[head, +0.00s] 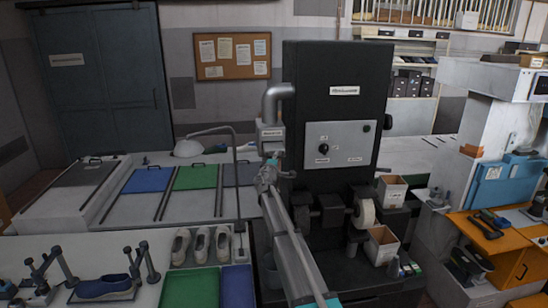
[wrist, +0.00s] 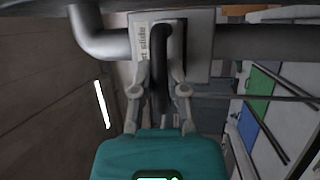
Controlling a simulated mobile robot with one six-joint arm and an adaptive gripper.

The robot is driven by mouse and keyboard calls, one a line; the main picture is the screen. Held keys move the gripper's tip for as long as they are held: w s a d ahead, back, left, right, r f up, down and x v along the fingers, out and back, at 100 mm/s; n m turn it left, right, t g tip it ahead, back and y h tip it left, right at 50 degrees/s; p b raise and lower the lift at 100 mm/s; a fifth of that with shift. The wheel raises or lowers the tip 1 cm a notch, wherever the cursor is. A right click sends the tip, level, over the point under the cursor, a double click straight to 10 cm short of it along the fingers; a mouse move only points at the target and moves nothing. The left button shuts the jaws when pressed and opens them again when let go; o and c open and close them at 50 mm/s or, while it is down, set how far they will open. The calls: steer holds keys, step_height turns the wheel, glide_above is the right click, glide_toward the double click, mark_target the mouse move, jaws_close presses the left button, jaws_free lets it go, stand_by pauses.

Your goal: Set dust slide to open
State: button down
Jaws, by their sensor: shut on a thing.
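The dust slide is a light grey box (head: 270,134) on the grey duct at the left side of the tall black machine. In the wrist view its plate (wrist: 200,48) carries a white label (wrist: 142,55), partly readable as "slide". A dark curved handle (wrist: 162,42) stands out in front of the plate. My gripper (wrist: 160,90) has its two grey fingers shut on this handle, one on each side. In the head view my gripper (head: 268,172) is just below the box, and my arm hides part of that area.
The black machine (head: 334,65) has a control panel (head: 340,146) and wheels below. The elbow duct (head: 277,97) rises above the slide; its pipe (wrist: 100,38) also shows in the wrist view. A thin lamp stand (head: 238,190) is close on the left.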

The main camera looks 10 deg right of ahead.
steer(key=shift+s+f, duration=0.1)
steer(key=shift+s, duration=0.1)
steer(key=c, duration=0.6)
jaws_free()
steer(key=shift+c, duration=0.2)
